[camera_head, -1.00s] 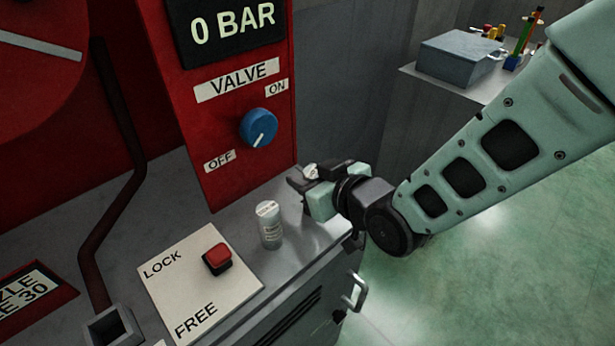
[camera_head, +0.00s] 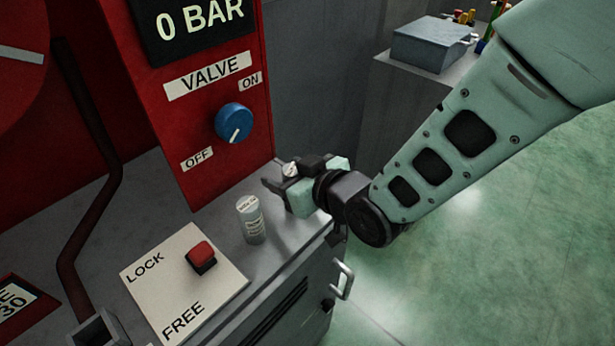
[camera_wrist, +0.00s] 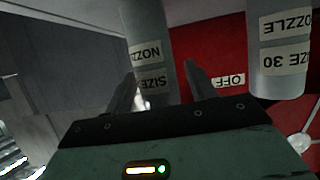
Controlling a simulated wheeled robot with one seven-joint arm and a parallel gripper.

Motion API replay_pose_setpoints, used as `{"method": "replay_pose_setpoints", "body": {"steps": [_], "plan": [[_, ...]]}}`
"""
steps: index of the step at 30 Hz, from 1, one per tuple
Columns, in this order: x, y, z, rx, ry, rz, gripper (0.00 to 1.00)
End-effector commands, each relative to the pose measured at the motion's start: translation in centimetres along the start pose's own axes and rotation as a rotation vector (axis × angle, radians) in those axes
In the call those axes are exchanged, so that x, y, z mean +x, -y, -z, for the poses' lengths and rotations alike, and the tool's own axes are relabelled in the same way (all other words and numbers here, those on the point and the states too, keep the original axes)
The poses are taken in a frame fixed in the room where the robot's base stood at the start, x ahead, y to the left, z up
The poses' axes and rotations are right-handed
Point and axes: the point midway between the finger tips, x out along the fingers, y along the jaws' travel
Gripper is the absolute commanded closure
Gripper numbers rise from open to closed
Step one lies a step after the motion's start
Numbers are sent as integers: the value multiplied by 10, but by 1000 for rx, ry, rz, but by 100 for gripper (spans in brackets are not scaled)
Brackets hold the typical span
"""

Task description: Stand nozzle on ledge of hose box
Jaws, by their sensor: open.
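A pale grey nozzle (camera_head: 252,222) stands upright on the grey cabinet top (camera_head: 225,195), left of my gripper (camera_head: 272,186). A second light round top (camera_head: 291,169) shows at the gripper, its body hidden by the fingers. In the wrist view, a grey cylinder labelled NOZZLE SIZE (camera_wrist: 150,50) is between or just beyond my open fingers (camera_wrist: 160,80); contact cannot be told. Another cylinder, labelled NOZZLE SIZE 30 (camera_wrist: 285,50), is to its right, apart from the fingers. I cannot tell which surface is the hose box ledge.
A white LOCK/FREE plate (camera_head: 170,300) with a red button (camera_head: 201,257) lies in front. A red panel with a blue valve knob (camera_head: 234,122) at OFF rises behind. A door handle (camera_head: 344,281) sticks out right. A grey box (camera_head: 430,45) stands at the back right.

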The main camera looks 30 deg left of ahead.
Motion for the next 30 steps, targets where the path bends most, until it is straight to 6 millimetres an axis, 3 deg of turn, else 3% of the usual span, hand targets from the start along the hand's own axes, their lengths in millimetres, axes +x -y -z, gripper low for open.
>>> {"method": "replay_pose_setpoints", "body": {"steps": [15,21,30], "plan": [[-98,-1,-1,-1,-2,-2,44],[-115,0,-1,-1,0,-1,44],[-118,-1,0,0,3,-2,44]]}}
